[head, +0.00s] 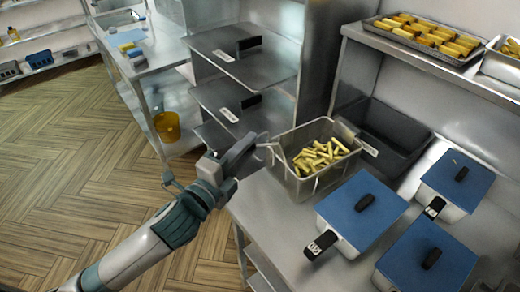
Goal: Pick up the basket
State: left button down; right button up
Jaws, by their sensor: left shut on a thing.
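The metal basket (316,183) holds a pile of yellow fries and sits over the steel counter in the middle of the head view. My left gripper (262,150) reaches in from the lower left and is shut at the basket's left side, on what looks like its handle. The fingertips are small and partly hidden, so the exact grip is hard to see. I cannot tell whether the basket touches the counter. My right gripper is not in view.
Containers with blue lids (362,208) stand to the right of the basket. A dark empty bin (392,130) is behind it. A tray of yellow food (424,38) is on the upper shelf. Dark flat-topped units (240,100) stand behind left. The wooden floor (80,165) is clear.

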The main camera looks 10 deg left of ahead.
pick_arm(q)
notch_tip(320, 180, up, 5)
jog(key=shift+f, duration=0.2)
notch_tip(320, 180, up, 3)
jog(key=p, duration=0.2)
jog(key=shift+r+p, duration=0.2)
jog(key=shift+p, duration=0.2)
jog(key=shift+r+p, duration=0.9)
